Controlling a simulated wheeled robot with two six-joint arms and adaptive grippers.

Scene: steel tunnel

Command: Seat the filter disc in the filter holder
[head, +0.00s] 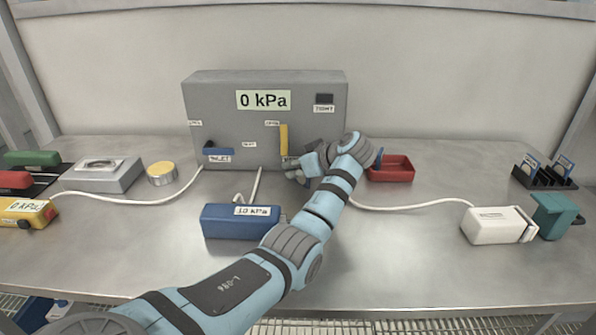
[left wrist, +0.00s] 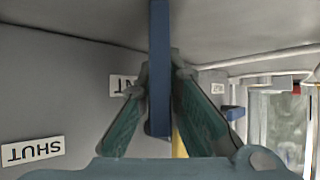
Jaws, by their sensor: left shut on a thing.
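My left gripper (head: 296,176) is at the lower right front of the grey panel box (head: 225,120). In the left wrist view its fingers (left wrist: 158,112) are shut on a blue bar (left wrist: 160,60), which looks like a valve handle. A "SHUT" label (left wrist: 32,151) shows upside down beside it. I cannot name the filter disc or the filter holder for certain. A white block (head: 492,226) with a teal part (head: 553,215) beside it stands at the right. A round gold-rimmed tin (head: 162,173) stands at the left. My right gripper is not in view.
The box reads 0 kPa and has a blue handle (head: 219,151) and a yellow handle (head: 284,138). A blue 10 kPa unit (head: 226,228), a red tray (head: 399,167), a black rack (head: 540,180) and a grey fixture (head: 112,181) stand around. White hoses cross the bench.

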